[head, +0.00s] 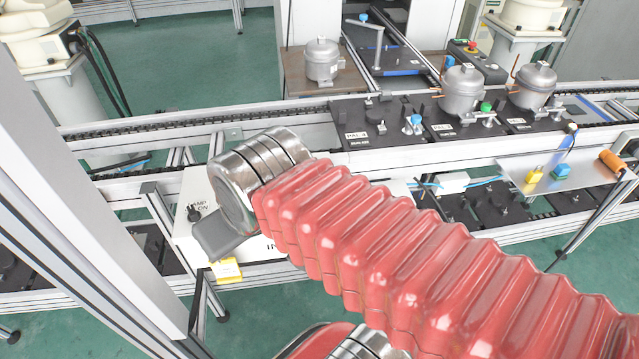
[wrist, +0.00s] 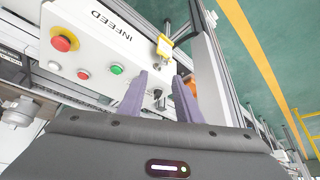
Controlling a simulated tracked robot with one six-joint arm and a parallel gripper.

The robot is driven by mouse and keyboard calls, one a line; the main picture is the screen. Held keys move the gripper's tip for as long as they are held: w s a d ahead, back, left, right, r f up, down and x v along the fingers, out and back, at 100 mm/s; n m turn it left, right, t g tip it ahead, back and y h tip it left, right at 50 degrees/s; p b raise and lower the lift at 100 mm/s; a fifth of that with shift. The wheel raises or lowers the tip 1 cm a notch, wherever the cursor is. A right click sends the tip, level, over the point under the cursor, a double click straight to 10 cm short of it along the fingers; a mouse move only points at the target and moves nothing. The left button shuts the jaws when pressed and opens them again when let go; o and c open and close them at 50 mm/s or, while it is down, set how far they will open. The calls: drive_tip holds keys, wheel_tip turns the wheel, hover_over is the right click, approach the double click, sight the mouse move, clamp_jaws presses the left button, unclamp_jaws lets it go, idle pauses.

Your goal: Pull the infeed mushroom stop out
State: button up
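The infeed mushroom stop (wrist: 62,42) is a red round button on a yellow base, on the white box marked INFEED (wrist: 88,30). In the wrist view it is at the upper left, to the left of my gripper and apart from it. I cannot tell whether it is pressed in or out. My gripper (wrist: 161,76) has two purple fingers, spread apart with nothing held between them. In the head view my arm hides most of the white box (head: 185,245) and the stop; my fingers do not show there.
The box also has a green button (wrist: 117,69), a small red button (wrist: 83,74) and a dark knob (head: 194,213). A yellow tag-like part (head: 227,269) hangs at its edge. A rail and conveyor (head: 250,117) run behind, carrying compressors (head: 463,90). A metal post (head: 90,190) stands left.

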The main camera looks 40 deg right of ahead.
drive_tip(key=shift+o, duration=1.4)
drive_tip(key=shift+w+d+r, duration=0.1)
drive_tip(key=shift+o, duration=0.9)
drive_tip(key=shift+w+d+r, duration=0.15)
drive_tip(key=shift+d, duration=0.2)
drive_tip(key=w+d+r+g, duration=0.2)
drive_tip(key=d, duration=0.9)
drive_tip(key=w+d+r+g, duration=0.2)
drive_tip(key=d+r+g, duration=0.1)
drive_tip(key=d, duration=0.8)
drive_tip(key=shift+g, duration=0.3)
drive_tip(key=shift+f, duration=0.1)
wheel_tip(320, 180, down, 14)
drive_tip(key=shift+r, duration=0.1)
drive_tip(key=shift+c, duration=0.3)
clamp_jaws()
